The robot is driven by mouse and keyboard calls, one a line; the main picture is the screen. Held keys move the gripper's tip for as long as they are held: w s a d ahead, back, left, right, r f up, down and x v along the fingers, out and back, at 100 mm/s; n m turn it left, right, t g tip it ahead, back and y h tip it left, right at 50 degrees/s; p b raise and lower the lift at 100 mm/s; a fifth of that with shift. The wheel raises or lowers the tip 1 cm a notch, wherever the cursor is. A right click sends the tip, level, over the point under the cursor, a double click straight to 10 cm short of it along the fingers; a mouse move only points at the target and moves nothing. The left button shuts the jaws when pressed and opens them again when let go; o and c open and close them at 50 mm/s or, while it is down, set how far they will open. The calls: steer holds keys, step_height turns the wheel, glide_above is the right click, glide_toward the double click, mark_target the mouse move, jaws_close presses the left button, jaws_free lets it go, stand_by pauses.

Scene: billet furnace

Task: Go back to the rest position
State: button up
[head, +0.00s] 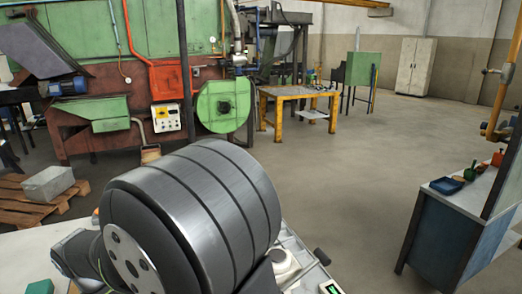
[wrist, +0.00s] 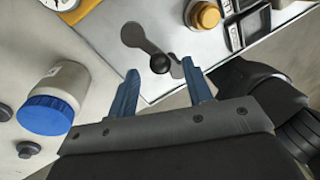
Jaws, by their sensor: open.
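My gripper (wrist: 163,82) shows in the wrist view with two blue fingers spread apart and nothing between their tips. Past the tips is a black ball knob (wrist: 160,63) on a grey lever-like piece (wrist: 143,38); whether the fingers are above or beside it is hard to tell. In the head view my arm's large dark rounded link fills the lower middle, and my gripper is hidden there.
In the wrist view, a blue-lidded jar (wrist: 48,115) lies left of the fingers, and a yellow round knob (wrist: 203,14) is at top right. In the head view, a yellow table (head: 290,91), a pallet (head: 30,210) and a blue bench (head: 440,225) stand around clear floor.

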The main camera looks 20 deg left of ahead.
steer(key=shift+w+d+f, duration=0.1)
steer(key=shift+d+f, duration=0.05)
steer(key=shift+f, duration=0.7)
